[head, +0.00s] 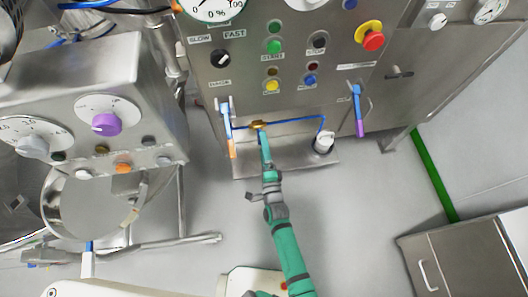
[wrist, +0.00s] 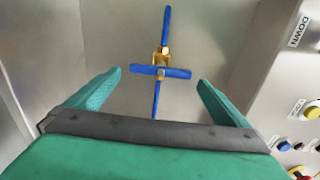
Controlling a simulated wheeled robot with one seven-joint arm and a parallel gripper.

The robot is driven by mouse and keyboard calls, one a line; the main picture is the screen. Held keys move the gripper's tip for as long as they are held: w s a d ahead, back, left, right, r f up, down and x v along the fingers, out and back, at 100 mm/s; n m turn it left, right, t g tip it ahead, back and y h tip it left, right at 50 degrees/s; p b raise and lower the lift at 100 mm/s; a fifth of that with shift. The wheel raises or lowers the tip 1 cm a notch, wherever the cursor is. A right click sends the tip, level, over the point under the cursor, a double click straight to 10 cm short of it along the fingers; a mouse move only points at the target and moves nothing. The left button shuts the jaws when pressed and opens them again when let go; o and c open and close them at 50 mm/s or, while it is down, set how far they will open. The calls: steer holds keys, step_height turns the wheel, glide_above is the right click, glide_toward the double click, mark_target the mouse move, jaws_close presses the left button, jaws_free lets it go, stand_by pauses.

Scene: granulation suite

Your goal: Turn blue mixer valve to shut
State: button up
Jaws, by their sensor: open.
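The blue mixer valve has a brass body (wrist: 162,58) on a thin blue pipe (wrist: 166,28). Its flat blue handle (wrist: 174,72) lies crosswise to the pipe in the wrist view. In the head view the brass body (head: 258,124) sits low on the steel cabinet front. My gripper (wrist: 160,77) is open with teal fingers. In the wrist view the valve shows between and beyond the fingertips, and the handle appears apart from both fingers. In the head view my gripper (head: 267,166) is just below the valve; its fingers are too small to make out clearly.
A blue and purple lever (head: 358,110) hangs right. Buttons and a red emergency stop (head: 373,41) are above. A steel bowl machine (head: 110,190) stands left. Open floor (head: 350,215) lies right of my arm.

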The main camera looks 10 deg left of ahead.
steer(key=shift+v, duration=1)
steer(key=s+d+r+n+g+h, duration=0.1)
steer(key=s+d+r+n, duration=0.25)
steer(key=s, duration=0.55)
steer(key=s+d+r+n+h, duration=0.15)
steer(key=s+d+n, duration=0.3)
steer(key=s, duration=0.45)
steer(key=s+a+r+n+g+h, duration=0.1)
steer(key=s+a+r+n+h, duration=0.1)
steer(key=s+a+r+n, duration=0.2)
steer(key=s+r+n, duration=0.3)
steer(key=s+r, duration=0.5)
steer(key=s, duration=0.1)
steer(key=shift+h, duration=0.25)
